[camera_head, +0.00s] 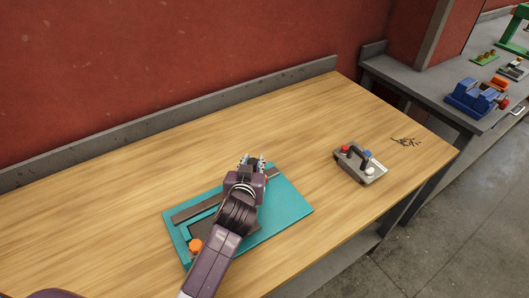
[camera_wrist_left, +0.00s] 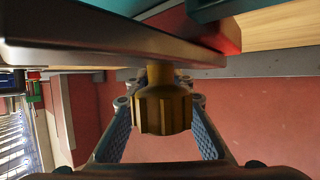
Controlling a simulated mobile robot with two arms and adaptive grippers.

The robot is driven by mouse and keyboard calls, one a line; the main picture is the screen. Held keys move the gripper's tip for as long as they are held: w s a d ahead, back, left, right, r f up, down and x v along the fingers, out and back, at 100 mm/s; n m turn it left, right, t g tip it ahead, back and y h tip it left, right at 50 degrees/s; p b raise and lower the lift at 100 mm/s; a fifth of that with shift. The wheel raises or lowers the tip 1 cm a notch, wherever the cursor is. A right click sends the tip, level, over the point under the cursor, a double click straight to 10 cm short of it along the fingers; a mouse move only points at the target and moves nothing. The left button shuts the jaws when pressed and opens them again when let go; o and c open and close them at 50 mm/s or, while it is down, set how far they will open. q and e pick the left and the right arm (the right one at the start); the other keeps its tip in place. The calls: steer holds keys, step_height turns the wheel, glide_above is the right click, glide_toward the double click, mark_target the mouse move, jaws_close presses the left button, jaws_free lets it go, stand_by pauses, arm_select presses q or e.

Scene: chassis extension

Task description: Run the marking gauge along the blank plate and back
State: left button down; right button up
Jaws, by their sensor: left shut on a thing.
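A teal board (camera_head: 285,205) lies on the table with a long dark bar (camera_head: 195,209) across it and a grey plate, seemingly the blank plate (camera_head: 212,226), partly hidden by my arm. An orange knob (camera_head: 195,245) stands at the board's near left corner. My left gripper (camera_head: 251,161) is over the board's far right part, by the bar's far end. In the left wrist view its blue-padded fingers are on either side of a ribbed amber knob (camera_wrist_left: 163,108), seemingly the marking gauge's, and shut on it. The rest of the gauge cannot be made out. My right gripper is out of view.
A grey box (camera_head: 372,176) with a dark handle and red, blue and white knobs stands to the right. Small dark pieces (camera_head: 405,141) lie beyond it. A side bench (camera_head: 430,87) holds a blue vise (camera_head: 470,99). The table's far left is clear.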

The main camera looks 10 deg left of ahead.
arm_select(q)
steer(key=s+a+p, duration=0.2)
steer(key=s+a, duration=0.3)
steer(key=shift+s+a, duration=0.4)
steer(key=c, duration=1.7)
jaws_free()
steer(key=shift+o, duration=0.2)
step_height(320, 180, up, 10)
